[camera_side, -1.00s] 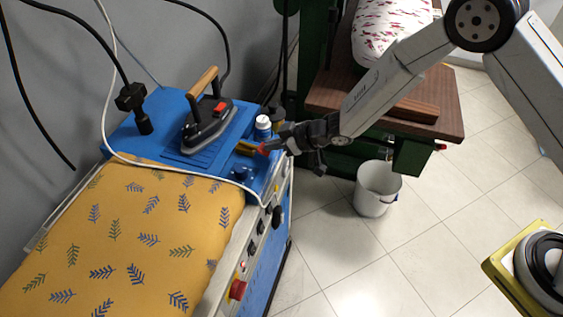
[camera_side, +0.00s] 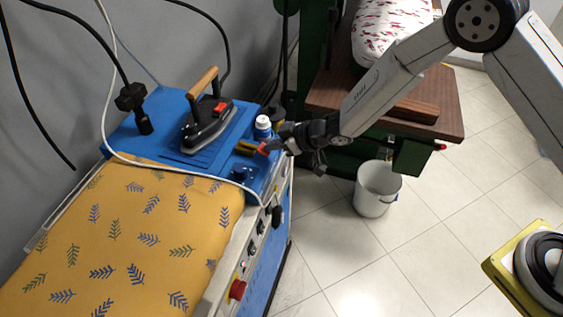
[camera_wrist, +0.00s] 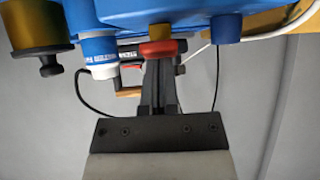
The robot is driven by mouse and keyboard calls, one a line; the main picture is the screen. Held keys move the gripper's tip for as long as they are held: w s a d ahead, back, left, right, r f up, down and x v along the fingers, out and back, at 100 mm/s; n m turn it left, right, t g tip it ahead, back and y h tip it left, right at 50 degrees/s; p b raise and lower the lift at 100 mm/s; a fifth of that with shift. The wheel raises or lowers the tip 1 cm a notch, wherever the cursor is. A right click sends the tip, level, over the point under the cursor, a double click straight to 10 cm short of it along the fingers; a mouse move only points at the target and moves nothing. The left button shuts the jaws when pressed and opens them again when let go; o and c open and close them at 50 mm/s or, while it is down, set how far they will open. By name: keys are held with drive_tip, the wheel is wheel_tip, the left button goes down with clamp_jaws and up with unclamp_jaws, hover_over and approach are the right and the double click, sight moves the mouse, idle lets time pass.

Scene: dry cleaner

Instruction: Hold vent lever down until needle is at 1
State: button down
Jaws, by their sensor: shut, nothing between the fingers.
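A lever with a red tip (camera_side: 262,149) and a yellow body (camera_side: 246,147) sits at the right end of the blue ironing unit (camera_side: 150,131); I take it for the vent lever. My gripper (camera_side: 270,148) is shut and empty, its fingertips at the red tip. In the wrist view, my gripper (camera_wrist: 158,66) meets the red tip (camera_wrist: 158,48), seemingly touching it. The yellow part (camera_wrist: 160,30) shows beyond it. How far the lever is pressed is unclear. No gauge face or needle can be read in either view.
A blue-and-white bottle (camera_side: 263,124) stands close to the lever; it also shows in the wrist view (camera_wrist: 99,52). An iron (camera_side: 208,122) rests on the unit. A padded yellow board (camera_side: 120,235) lies in front. A bucket (camera_side: 376,190) stands on the floor.

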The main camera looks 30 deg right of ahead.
drive_tip(key=shift+r, duration=0.95)
drive_tip(key=s+d+r, duration=0.5)
drive_tip(key=r, duration=0.5)
drive_tip(key=shift+s+d, duration=0.4)
idle(0.4)
idle(0.7)
